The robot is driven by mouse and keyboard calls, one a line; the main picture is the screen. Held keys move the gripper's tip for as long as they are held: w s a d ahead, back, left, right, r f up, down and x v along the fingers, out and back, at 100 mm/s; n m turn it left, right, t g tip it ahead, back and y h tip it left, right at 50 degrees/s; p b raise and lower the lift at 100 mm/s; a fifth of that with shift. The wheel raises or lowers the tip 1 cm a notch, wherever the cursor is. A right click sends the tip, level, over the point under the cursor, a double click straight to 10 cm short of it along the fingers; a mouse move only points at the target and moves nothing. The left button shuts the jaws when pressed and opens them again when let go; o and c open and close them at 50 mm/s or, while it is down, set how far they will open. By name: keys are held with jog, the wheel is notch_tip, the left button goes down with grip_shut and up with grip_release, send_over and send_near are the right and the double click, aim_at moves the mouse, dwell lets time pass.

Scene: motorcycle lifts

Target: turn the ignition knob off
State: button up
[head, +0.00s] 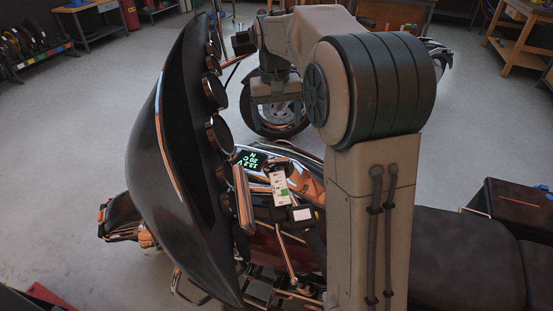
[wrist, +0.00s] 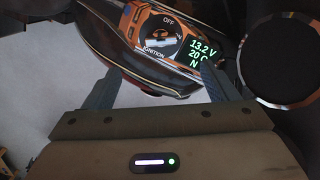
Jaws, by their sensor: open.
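The ignition knob (wrist: 158,43) shows in the wrist view as a light grey bar on a round black face in an orange panel. The face reads OFF at the top and IGNITION at the lower left. The bar lies roughly level, not pointing up at OFF. My gripper (wrist: 160,72) is open, its two grey fingers apart on either side below the knob, with nothing between them. The fingers appear not to touch the knob. In the head view I cannot make out the knob clearly; it lies near the lit display (head: 252,160).
A green display (wrist: 203,52) reading 13.2 V, 20 C, N sits right of the knob, close to the right finger. A round dark gauge (wrist: 285,60) is farther right. The black fairing (head: 165,150) rises left of the panel; a white tag (head: 279,188) hangs near it.

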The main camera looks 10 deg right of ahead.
aim_at(278, 163)
jog(key=f, duration=0.5)
jog(key=w+f, duration=0.1)
jog(key=f, duration=0.9)
jog(key=shift+w+d+p, duration=0.3)
jog(key=shift+w+d, duration=0.05)
jog(key=shift+c, duration=0.3)
jog(key=c, duration=0.9)
